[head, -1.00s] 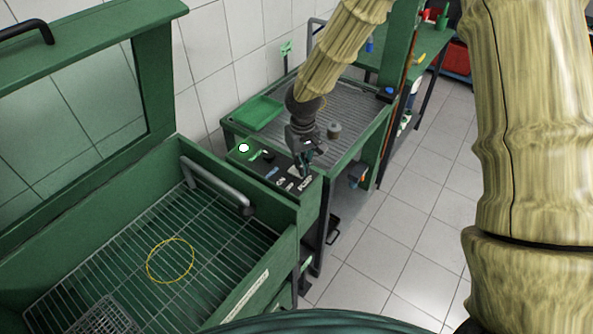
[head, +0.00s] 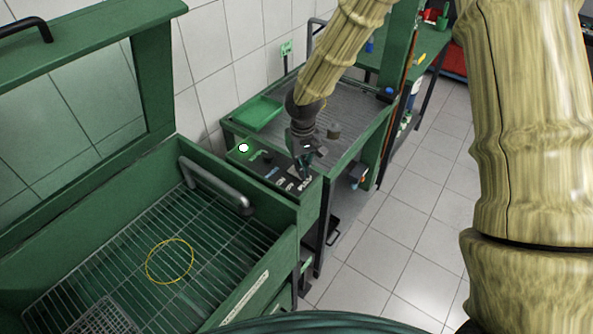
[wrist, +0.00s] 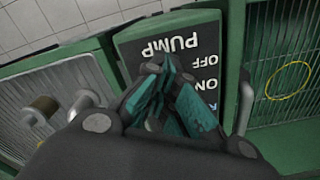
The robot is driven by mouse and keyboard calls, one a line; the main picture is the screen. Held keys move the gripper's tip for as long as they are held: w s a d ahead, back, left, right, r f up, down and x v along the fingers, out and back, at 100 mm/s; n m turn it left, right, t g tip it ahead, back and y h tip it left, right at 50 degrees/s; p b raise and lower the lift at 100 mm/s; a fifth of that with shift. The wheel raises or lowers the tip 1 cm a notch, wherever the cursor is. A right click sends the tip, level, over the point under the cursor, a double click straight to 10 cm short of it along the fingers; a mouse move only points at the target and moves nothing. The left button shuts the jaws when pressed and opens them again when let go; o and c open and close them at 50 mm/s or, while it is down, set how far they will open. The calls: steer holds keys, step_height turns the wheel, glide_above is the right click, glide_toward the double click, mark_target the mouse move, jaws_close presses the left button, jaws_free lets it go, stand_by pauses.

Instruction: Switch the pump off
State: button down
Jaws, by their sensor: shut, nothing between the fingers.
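The pump's control panel (head: 262,172) is a dark plate on the green cabinet between the wash basin and the ribbed table. In the wrist view the panel (wrist: 190,30) reads PUMP, OFF and ON upside down. My gripper (head: 304,172) is over the right end of the panel, by the PUMP lettering. In the wrist view my gripper (wrist: 165,75) has its teal-padded fingers together, with nothing between them. The fingers and gripper body hide part of the panel, and I cannot make out the switch lever or its position. A white-lit round lamp (head: 243,148) shows at the panel's left end.
The open green wash basin (head: 262,268) has a wire grid, a grey handle (head: 215,186) and a yellow ring (head: 170,261). A green tray (head: 258,113) and a small brown cylinder (head: 333,130) are on the ribbed table (head: 350,110). Tiled floor lies clear at right.

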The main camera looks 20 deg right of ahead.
steer(key=shift+s, duration=0.1)
steer(key=shift+r+p, duration=2.6)
steer(key=shift+r, duration=0.8)
